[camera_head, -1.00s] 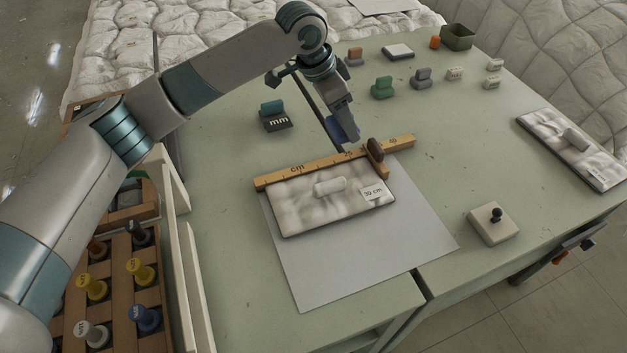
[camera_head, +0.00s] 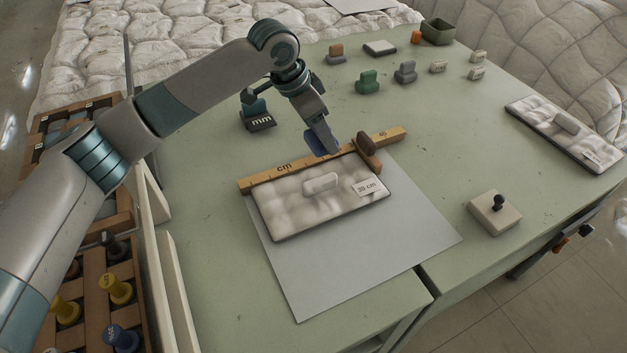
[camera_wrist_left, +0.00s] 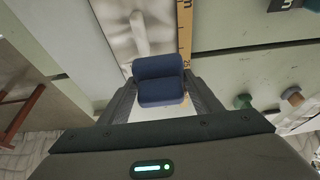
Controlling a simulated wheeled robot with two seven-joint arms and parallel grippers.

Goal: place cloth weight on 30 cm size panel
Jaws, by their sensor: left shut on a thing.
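The 30 cm panel (camera_head: 290,213) is a pale, puffy rectangle on a white sheet, with a "30 cm" label (camera_head: 369,187) and a white roll-shaped piece (camera_head: 320,183) on top. A wooden cm ruler (camera_head: 275,174) with a brown slider (camera_head: 368,150) lies along its far edge. My left gripper (camera_head: 323,143) is shut on a dark blue cloth weight, which shows clearly between the fingers in the left wrist view (camera_wrist_left: 159,80). The weight is just beyond the ruler, near the slider, apparently above the table. My right gripper is not in view.
A block marked mm (camera_head: 258,122) stands left of the gripper. Green (camera_head: 367,82) and grey (camera_head: 405,72) weights and an open green box (camera_head: 438,32) stand behind. A second panel (camera_head: 566,130) lies at right, and a white block with a black knob (camera_head: 495,211) in front.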

